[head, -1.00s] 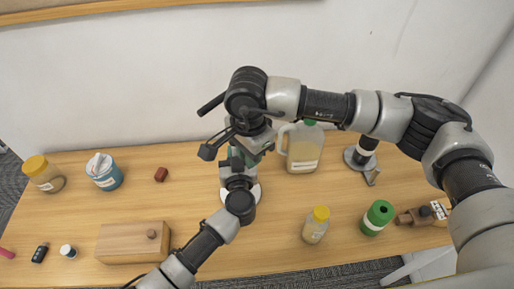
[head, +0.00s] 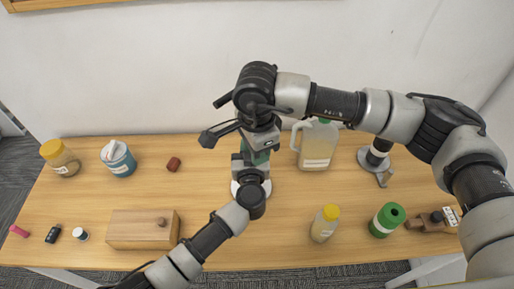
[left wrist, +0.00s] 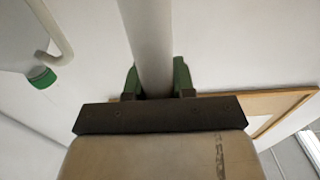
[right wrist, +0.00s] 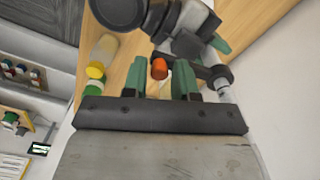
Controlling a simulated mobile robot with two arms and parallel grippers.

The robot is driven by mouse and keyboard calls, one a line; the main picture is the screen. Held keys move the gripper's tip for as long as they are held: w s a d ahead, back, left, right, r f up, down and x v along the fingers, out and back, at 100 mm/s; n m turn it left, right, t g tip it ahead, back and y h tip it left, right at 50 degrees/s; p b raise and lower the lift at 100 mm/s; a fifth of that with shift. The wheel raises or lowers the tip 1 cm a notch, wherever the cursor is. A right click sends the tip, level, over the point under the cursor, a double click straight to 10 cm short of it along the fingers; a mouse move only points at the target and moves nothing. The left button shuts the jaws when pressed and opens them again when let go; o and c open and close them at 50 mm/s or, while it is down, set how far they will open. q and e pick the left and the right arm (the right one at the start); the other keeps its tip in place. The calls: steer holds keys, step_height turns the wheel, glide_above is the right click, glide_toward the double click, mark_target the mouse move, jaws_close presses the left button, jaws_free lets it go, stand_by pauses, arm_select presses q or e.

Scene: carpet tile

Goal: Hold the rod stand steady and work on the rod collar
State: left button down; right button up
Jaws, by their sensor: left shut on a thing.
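The rod stand's white round base (head: 267,187) shows in the head view, mostly under my arms. Its pale rod (left wrist: 150,40) runs between the green fingers of my left gripper (left wrist: 155,82), which is shut on it. In the right wrist view the rod (right wrist: 222,82) stands right of my right gripper (right wrist: 162,80). A dark fitting (right wrist: 205,72), apparently the rod collar, sits at the rod. An orange knob (right wrist: 159,68) shows between the right fingers, which are apart. I cannot tell whether they touch the knob. My wrists hide both grasps in the head view.
A jug (head: 316,148) stands close right of the stand. A yellow-capped bottle (head: 325,224), a green-topped container (head: 388,220) and a wooden box (head: 143,230) are nearer the front. The back wall is close.

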steer(key=shift+o, duration=1.2)
step_height(320, 180, up, 12)
arm_select(q)
steer(key=c, duration=0.9)
jaws_free()
steer(key=shift+o, duration=0.2)
